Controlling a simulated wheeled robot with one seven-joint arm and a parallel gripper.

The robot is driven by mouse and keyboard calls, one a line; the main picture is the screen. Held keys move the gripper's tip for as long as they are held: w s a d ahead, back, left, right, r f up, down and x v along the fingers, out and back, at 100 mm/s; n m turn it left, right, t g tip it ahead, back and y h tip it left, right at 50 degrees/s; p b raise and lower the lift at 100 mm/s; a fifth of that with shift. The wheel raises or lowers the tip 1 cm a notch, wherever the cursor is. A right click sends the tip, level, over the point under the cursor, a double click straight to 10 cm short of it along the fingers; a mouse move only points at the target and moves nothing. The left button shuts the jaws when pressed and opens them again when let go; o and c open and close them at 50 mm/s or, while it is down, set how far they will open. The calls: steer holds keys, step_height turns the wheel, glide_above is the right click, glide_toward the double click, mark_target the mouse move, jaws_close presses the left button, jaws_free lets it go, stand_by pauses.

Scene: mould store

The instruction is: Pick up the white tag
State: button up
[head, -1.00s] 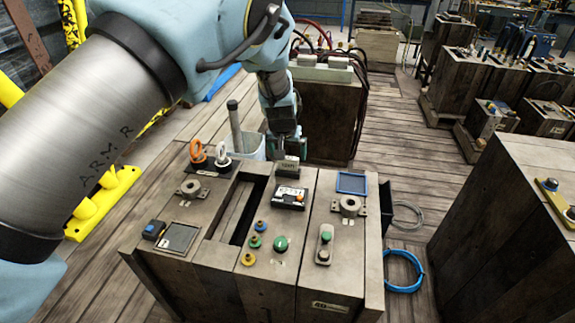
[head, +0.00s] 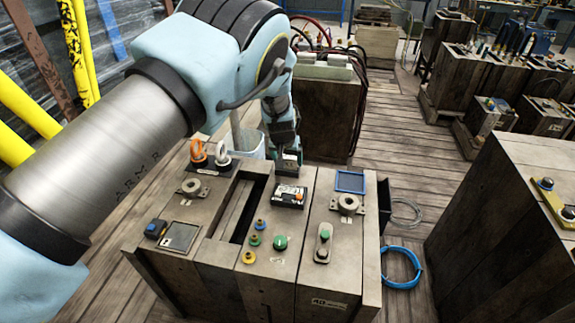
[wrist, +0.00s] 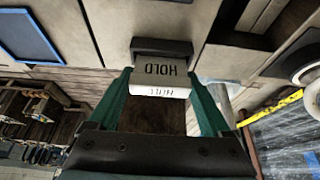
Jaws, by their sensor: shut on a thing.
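The white tag (wrist: 160,72), a small block with dark lettering that reads HOLD, sits between the green fingers of my gripper (wrist: 160,84) in the wrist view. The fingers are shut on its two sides. A dark block (wrist: 161,46) lies right against the tag's far side; I cannot tell whether the tag still touches it. In the head view my gripper (head: 289,163) is low over the back edge of the wooden console (head: 212,250), and its fingers mostly hide the tag.
A blue-framed panel (head: 351,182) is to the right.

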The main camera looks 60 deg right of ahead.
mark_target(288, 157)
steer(key=c, duration=0.6)
steer(key=shift+o, duration=0.2)
steer(key=shift+r, duration=0.15)
step_height(288, 157, up, 10)
steer(key=shift+f+b, duration=0.1)
steer(key=shift+b, duration=1)
